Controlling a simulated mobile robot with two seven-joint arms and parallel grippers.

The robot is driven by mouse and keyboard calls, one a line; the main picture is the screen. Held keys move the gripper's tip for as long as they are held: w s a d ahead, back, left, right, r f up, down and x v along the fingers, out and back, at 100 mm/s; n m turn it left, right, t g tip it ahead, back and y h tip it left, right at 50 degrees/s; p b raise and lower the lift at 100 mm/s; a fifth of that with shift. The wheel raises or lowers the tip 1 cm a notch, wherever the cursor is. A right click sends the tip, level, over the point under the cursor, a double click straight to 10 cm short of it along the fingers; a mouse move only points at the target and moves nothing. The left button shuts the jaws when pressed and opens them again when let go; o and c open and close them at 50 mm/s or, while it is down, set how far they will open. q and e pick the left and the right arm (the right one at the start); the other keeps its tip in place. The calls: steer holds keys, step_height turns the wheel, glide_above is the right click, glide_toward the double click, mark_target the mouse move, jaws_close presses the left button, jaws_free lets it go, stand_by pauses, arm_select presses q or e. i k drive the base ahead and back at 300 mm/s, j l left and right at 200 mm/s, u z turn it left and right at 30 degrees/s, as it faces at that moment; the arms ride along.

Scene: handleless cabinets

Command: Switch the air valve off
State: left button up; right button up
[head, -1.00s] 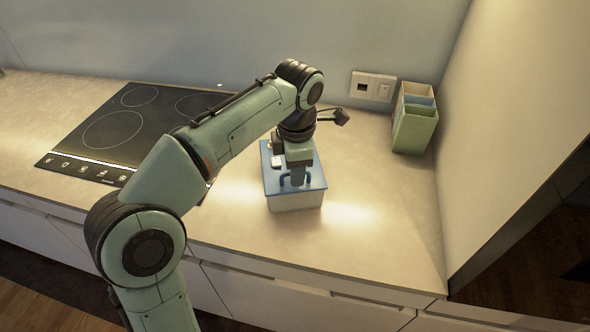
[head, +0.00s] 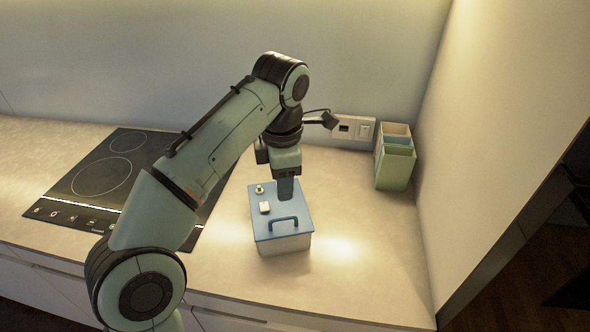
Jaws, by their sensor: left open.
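A box with a blue lid (head: 262,222) and pale sides stands on the counter. On its lid are a blue bar handle (head: 284,224) near the front, a small white block (head: 265,208) and a small brass-coloured fitting (head: 259,189) at the back left. I cannot tell which of these parts is the air valve. My left gripper (head: 285,190) is open, pointing down over the back right part of the lid, behind the handle and apart from it. It hides that part of the lid; whether it touches the lid I cannot tell. My right gripper is not in view.
A black cooktop (head: 100,180) lies to the left, partly behind my left arm. Green, blue and cream upright holders (head: 396,168) stand at the back right, near a wall socket and switch (head: 354,128). A wall closes the right side. Counter right of the box is clear.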

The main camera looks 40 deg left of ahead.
mark_target(264, 205)
steer(key=k, duration=1)
